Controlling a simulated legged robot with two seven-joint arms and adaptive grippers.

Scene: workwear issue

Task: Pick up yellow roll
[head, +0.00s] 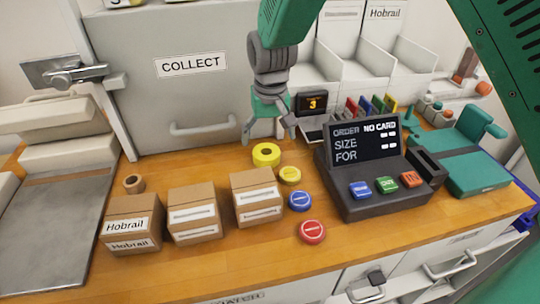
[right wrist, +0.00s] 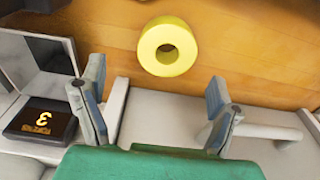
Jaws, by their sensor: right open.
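The yellow roll (head: 266,155) stands on the wooden counter behind the cardboard boxes, in front of the grey collect hatch. In the right wrist view the yellow roll (right wrist: 167,47) shows its round hole and lies beyond the fingertips, roughly between them. My right gripper (head: 269,133) comes down from above, just over and behind the roll. Its two fingers are spread and empty in the right wrist view (right wrist: 155,88), apart from the roll. My left gripper is not in view.
Three cardboard boxes (head: 195,213) stand to the left front of the roll. Yellow (head: 290,175), blue (head: 299,201) and red (head: 311,231) round buttons or tins sit close to its right. A dark order terminal (head: 365,165) stands further right. A small brown roll (head: 134,184) lies at left.

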